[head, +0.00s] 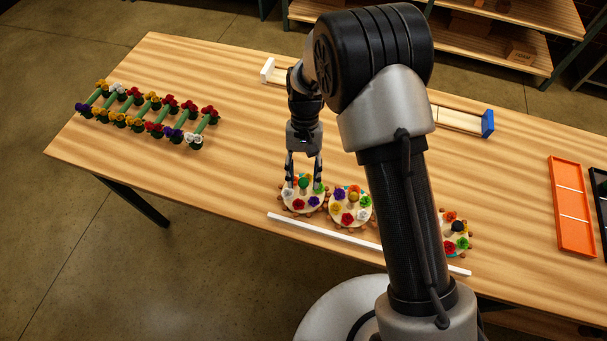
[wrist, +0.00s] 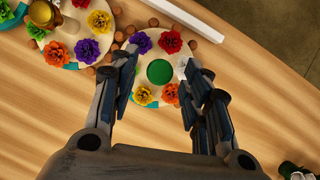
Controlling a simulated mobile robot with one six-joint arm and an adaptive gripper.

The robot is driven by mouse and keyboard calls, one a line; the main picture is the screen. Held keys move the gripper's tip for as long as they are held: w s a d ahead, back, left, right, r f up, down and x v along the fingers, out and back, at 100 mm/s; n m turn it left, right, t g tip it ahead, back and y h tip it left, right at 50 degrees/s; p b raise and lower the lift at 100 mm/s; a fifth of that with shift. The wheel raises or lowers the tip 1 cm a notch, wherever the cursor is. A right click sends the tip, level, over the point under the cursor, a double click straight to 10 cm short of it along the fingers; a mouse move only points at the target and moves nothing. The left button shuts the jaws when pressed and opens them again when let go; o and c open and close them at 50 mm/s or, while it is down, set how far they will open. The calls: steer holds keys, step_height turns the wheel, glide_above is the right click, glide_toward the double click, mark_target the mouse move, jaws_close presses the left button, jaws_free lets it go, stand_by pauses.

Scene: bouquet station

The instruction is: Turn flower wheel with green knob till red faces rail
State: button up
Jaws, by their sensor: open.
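The flower wheel with the green knob (head: 303,182) is the leftmost of three wheels. The knob also shows from above in the wrist view (wrist: 160,72). My gripper (head: 304,185) is open over this wheel, its fingers apart on both sides of the knob, with gaps showing in the wrist view. The wheel's red flower (head: 298,205) sits on the side toward the white rail (head: 320,233), near the line from knob to rail. A purple flower (wrist: 141,42) is beside it. Yellow and orange-red flowers are on the far side. A white flower is partly hidden by the right finger.
A wheel with a yellow knob (head: 353,196) stands close on the right, and one with a dark knob (head: 456,227) lies beyond my arm. A green flower rack (head: 150,115) is at left. An orange tray (head: 571,205) is at right. Open tabletop lies left of the wheels.

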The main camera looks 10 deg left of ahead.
steer(key=v, duration=1.1)
steer(key=shift+r, duration=0.3)
steer(key=s+d+r+m+t+y+b, duration=0.1)
steer(key=s+d+r+t, duration=0.15)
steer(key=d+r, duration=0.5)
steer(key=s+d+r+t+b, duration=0.1)
steer(key=s+d+r+t, duration=0.15)
steer(key=d+r, duration=0.5)
steer(key=s+d+t+b, duration=0.1)
steer(key=s+d+t, duration=0.1)
steer(key=s+d, duration=0.2)
steer(key=s+d+m+t+b, duration=0.1)
steer(key=s+d, duration=0.4)
steer(key=s, duration=0.6)
steer(key=shift+d+f+t, duration=0.25)
steer(key=shift+d+t, duration=0.05)
steer(key=shift+t, duration=0.3)
